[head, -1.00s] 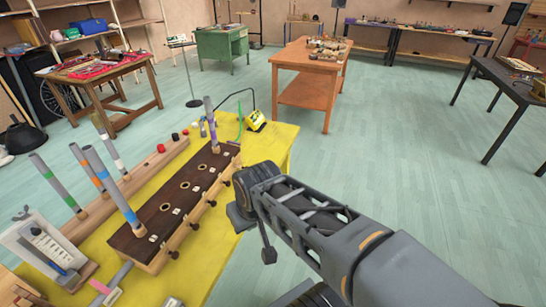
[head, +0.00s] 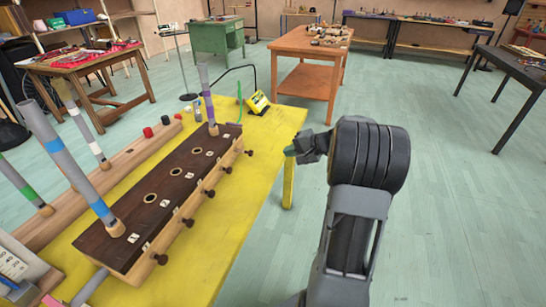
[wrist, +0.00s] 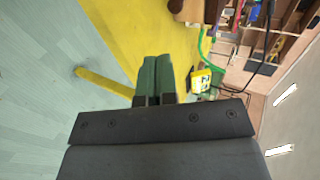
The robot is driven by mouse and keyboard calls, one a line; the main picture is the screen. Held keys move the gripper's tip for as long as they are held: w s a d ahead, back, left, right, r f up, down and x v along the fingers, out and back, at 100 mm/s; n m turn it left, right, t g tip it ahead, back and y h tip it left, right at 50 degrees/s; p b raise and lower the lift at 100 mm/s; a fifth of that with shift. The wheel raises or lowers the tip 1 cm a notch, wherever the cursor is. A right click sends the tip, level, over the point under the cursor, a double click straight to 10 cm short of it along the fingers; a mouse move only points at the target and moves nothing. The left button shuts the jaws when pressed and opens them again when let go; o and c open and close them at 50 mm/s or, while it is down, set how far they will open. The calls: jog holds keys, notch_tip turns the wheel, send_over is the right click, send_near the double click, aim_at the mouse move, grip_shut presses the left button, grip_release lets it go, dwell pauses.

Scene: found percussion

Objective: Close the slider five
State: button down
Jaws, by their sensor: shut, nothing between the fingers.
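A long wooden box (head: 192,210) with a dark top lies on the yellow table. Several small dark slider knobs stick out along its right side: the nearest knob (head: 160,259), others between, and the farthest knob (head: 249,152). Small number labels mark the top, but I cannot read which is five. Tubes stand at the box's near and far ends, and open holes lie between. My gripper (head: 290,151) is right of the box's far end, by the table's right edge, apart from the knobs. Its green fingers (wrist: 154,76) are together and empty in the wrist view.
A yellow tape-measure-like item (head: 257,103) lies at the yellow table's (head: 225,255) far end. A wooden rail with striped tubes stands left of the box. An orange table (head: 310,42) stands beyond. Floor right of the yellow table is clear.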

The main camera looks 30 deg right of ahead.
send_near(252, 154)
jog(key=x, duration=0.2)
jog(key=f+x, duration=0.1)
jog(key=x, duration=0.2)
jog(key=shift+f, duration=0.1)
jog(key=shift+w+a, duration=0.45)
jog(key=shift+w, duration=0.3)
jog(key=shift+w, duration=0.1)
